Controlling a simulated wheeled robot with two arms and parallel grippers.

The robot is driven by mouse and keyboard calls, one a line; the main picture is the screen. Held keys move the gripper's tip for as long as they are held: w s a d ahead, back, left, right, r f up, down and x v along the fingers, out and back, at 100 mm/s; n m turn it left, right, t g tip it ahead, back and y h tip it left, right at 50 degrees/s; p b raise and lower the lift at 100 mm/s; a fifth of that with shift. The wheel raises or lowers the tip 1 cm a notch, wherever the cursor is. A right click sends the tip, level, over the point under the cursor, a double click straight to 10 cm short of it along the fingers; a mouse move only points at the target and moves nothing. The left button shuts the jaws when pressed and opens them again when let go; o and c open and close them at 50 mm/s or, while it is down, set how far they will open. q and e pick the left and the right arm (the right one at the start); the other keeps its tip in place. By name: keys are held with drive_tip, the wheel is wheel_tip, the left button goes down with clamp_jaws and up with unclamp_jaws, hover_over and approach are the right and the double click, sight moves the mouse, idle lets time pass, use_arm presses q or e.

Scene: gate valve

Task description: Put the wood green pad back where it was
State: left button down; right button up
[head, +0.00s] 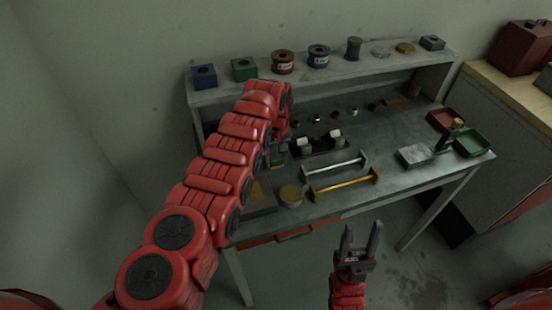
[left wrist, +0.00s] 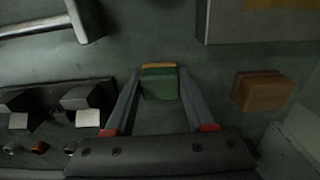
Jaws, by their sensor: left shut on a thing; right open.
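The wood green pad (left wrist: 159,84) shows in the left wrist view as a small green block with a narrow wood-coloured strip along its far edge. My left gripper (left wrist: 158,90) is shut on it, with one finger along each side. In the head view my left gripper (head: 279,150) is low over the left part of the workbench, partly hidden by my arm; the pad is hard to make out there. I cannot tell whether the pad touches the bench top. My right gripper (head: 361,238) is open and empty in front of the bench.
A dark holder with pale blocks (head: 320,143) stands right of my left gripper. A silver bar handle (head: 335,167) and a yellow one (head: 345,184) lie nearer the front. A reddish-brown block (left wrist: 262,92) is close by in the wrist view. A shelf (head: 330,73) runs along the back.

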sight(276, 158)
use_arm(q)
drive_tip(key=shift+f, duration=0.1)
drive_tip(key=shift+c, duration=1.3)
unclamp_jaws()
drive_tip(key=shift+r, duration=0.35)
wheel_tip(276, 158, up, 12)
drive_tip(key=b, duration=0.2)
drive_tip(key=shift+f, duration=0.2)
